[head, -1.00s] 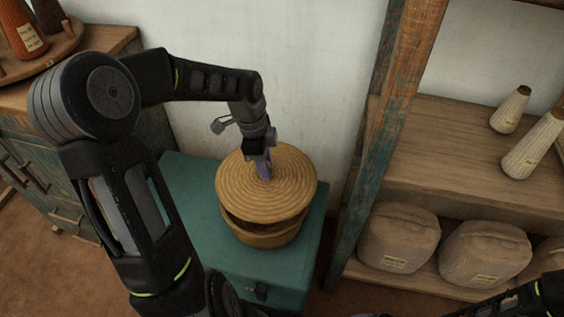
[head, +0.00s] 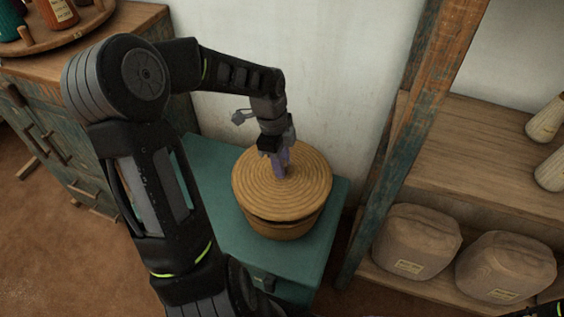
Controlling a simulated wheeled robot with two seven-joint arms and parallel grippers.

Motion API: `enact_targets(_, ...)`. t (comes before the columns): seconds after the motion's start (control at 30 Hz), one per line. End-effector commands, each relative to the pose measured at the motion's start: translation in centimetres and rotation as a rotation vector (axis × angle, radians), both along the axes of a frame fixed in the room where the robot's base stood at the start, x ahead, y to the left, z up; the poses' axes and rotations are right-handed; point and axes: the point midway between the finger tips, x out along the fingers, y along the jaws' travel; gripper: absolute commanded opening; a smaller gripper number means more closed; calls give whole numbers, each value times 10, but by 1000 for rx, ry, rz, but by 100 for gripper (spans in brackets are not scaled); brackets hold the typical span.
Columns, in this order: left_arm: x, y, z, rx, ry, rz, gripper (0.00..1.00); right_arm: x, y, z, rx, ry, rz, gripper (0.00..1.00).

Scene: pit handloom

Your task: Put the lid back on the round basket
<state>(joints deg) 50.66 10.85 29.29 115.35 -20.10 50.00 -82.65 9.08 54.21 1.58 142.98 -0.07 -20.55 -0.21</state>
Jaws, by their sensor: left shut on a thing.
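The round basket (head: 285,230) is tan and coiled and stands on a teal chest (head: 225,215). Its coiled lid (head: 302,203) lies over the basket's mouth, with a dark gap showing along the front edge, so it looks slightly tilted or a little above the rim. My left gripper (head: 283,165) points down at the middle of the lid and is shut on it, at a knob that the fingers mostly hide. My right gripper is not in view.
A wooden shelf (head: 480,160) with a worn post (head: 408,140) stands at the right, holding wrapped bundles (head: 417,241) and pale cones (head: 549,118). A drawer cabinet (head: 75,130) with a round tray (head: 70,37) stands at the left. A white wall is close behind the chest.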

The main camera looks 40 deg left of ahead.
Motion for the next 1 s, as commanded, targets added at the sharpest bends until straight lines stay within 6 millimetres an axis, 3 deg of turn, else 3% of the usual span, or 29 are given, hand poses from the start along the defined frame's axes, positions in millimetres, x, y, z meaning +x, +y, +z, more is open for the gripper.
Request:
enact_targets(0.17,0,0,-23,0,0,0,0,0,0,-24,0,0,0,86)
enact_targets(0.4,0,0,-37,0,0,0,0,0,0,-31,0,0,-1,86)
enact_targets(1.0,0,0,-41,0,0,0,0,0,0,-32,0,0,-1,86)
